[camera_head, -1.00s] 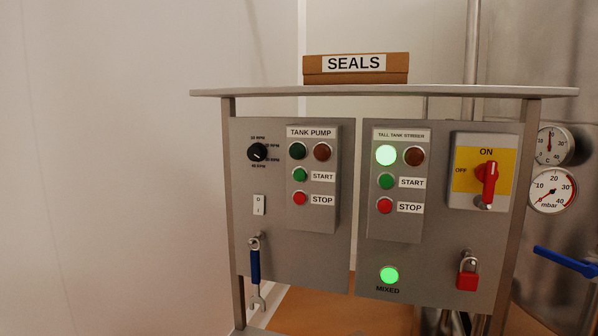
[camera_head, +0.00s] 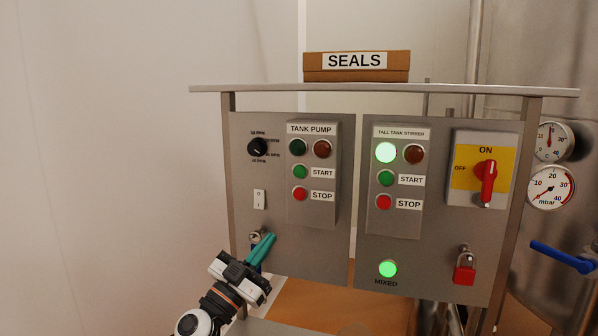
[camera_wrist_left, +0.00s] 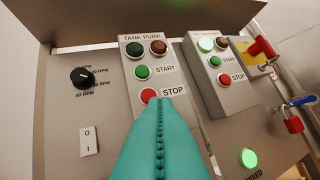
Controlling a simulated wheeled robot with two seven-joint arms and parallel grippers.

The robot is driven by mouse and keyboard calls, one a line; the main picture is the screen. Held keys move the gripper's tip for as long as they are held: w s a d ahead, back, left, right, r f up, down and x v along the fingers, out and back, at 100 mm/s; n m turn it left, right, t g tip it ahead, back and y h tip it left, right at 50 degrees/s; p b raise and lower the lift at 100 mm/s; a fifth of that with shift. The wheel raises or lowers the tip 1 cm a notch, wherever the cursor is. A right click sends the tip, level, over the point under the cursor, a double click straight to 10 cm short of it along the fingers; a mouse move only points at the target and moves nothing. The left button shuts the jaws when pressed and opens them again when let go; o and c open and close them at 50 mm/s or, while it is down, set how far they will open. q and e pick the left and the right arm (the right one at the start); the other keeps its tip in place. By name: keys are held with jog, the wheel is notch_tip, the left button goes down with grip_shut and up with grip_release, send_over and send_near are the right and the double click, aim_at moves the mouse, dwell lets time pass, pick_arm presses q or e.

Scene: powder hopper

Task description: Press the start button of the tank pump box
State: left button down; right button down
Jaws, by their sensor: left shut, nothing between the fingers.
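The tank pump box (camera_head: 314,214) is a grey box on the left panel, labelled TANK PUMP. Its green START button (camera_head: 300,172) sits above its red STOP button (camera_head: 300,194); its upper green and red lamps are dark. In the left wrist view the START button (camera_wrist_left: 142,72) shows clear of my fingers. My left gripper (camera_head: 268,241) has teal fingers, shut and empty, in front of the panel's lower left, below the box. In the left wrist view the fingers (camera_wrist_left: 160,104) overlap the lower edge of the STOP button (camera_wrist_left: 148,95). My right gripper is out of view.
The tall tank stirrer box (camera_head: 397,222) with a lit green lamp stands to the right. A black knob (camera_head: 257,147) and a white rocker switch (camera_head: 260,199) are to the left. A red-handled switch (camera_head: 487,180) and red padlock (camera_head: 464,274) are further right. A shelf (camera_head: 440,90) overhangs the panels.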

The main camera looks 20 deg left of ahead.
aim_at(300, 172)
pick_arm(q)
notch_tip(300, 172, up, 12)
jog(key=w+d+m+g+h, duration=0.1)
jog(key=m+g+h, duration=0.3)
jog(key=m+g, duration=0.4)
jog(key=shift+d+f+g+h, duration=0.15)
jog(key=shift+g+h, duration=0.15)
jog(key=shift+g, duration=0.1)
jog(key=shift+w, duration=0.1)
jog(key=w, duration=0.8)
jog(key=shift+w+d+p, duration=0.15)
jog(key=shift+w+p, duration=0.15)
jog(key=shift+p, duration=0.1)
